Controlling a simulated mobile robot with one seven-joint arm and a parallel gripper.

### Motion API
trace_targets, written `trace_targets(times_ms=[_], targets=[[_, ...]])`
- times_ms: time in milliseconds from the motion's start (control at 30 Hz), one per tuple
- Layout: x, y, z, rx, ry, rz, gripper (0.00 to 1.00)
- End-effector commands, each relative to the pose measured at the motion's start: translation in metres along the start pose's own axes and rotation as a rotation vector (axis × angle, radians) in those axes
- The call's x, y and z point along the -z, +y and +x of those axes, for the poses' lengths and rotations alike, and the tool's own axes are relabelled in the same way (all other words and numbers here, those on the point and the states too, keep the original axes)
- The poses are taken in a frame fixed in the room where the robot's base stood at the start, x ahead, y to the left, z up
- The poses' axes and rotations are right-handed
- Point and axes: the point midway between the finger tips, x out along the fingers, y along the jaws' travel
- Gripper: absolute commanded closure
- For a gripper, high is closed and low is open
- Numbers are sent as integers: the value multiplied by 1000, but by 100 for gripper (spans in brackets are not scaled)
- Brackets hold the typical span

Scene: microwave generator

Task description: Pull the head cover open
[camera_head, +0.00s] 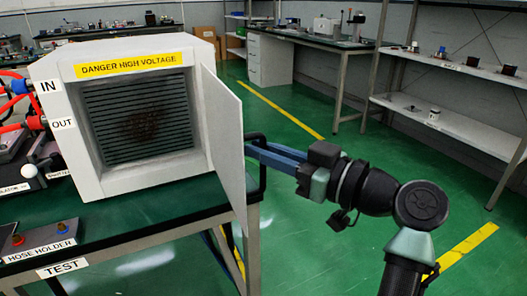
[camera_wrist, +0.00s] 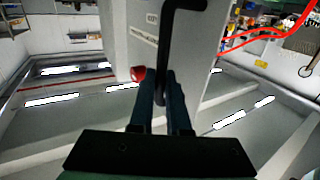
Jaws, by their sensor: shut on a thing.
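The white generator box (camera_head: 88,160) stands on the table with a yellow "DANGER HIGH VOLTAGE" label. Its front opening shows a dark slatted interior with a brown patch. The head cover, a white door panel (camera_head: 228,145), is swung out at the right side of the opening. A black bar handle (camera_head: 262,183) is on the cover's outer face; it also shows in the wrist view (camera_wrist: 169,45). My gripper (camera_head: 252,148) reaches in from the right and is shut on the handle. In the wrist view my gripper's fingers (camera_wrist: 170,92) lie on both sides of the bar.
The green-topped table (camera_head: 150,228) carries a hose holder (camera_head: 42,245) at front left, and red hoses (camera_head: 12,128) with IN and OUT labels are at the box's left. Open green floor (camera_head: 310,230) lies to the right. A workbench and shelves (camera_head: 440,118) stand behind.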

Motion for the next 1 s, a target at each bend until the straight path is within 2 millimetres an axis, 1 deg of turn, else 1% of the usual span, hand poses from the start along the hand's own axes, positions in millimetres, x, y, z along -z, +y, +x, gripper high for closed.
trace_targets(times_ms=[33,133,167,300,567,667,767,1000], targets=[[2,-2,3,4,1,-3,100],[2,-2,4,4,1,-3,100],[2,-2,4,4,1,-3,82],[1,-2,3,4,0,-2,57],[0,-1,1,1,0,-1,56],[1,0,-5,-1,1,0,56],[1,0,-18,-2,1,0,56],[2,0,-72,-3,1,-1,56]])
